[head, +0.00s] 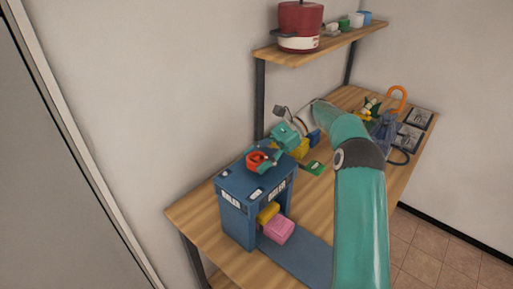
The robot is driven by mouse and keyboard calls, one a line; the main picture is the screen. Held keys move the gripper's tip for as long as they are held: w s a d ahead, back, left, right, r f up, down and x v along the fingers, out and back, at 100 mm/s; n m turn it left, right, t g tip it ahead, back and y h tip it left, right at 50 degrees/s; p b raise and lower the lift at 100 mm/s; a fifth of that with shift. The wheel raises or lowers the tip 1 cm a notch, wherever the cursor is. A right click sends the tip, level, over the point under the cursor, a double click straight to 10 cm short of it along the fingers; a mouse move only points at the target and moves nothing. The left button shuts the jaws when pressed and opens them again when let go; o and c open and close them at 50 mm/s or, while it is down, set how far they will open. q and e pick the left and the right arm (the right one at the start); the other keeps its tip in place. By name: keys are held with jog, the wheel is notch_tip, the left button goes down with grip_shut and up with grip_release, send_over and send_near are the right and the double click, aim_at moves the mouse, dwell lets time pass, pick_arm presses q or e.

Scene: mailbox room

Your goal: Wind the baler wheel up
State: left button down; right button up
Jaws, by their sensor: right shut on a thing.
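The blue baler (234,208) stands near the left end of the wooden table, with "BALER" labels on its sides. Its red-orange wheel (255,159) is on top. My right gripper (264,164) is at the wheel, shut on its rim from the right side; the fingers partly cover the wheel. My right arm comes in from the lower right and reaches across the table. A yellow block (268,213) and a pink block (279,231) are at the baler's front opening. My left gripper is not in view.
A shelf (330,44) above the table holds a red pot (299,24) and several small containers. Beyond my arm are an orange hooked object (398,93), a blue object (383,130) and dark square plates (419,118).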

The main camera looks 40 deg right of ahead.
jog(key=shift+n+g, duration=0.6)
jog(key=shift+g, duration=0.1)
jog(key=shift+f, duration=0.1)
jog(key=o, duration=1.2)
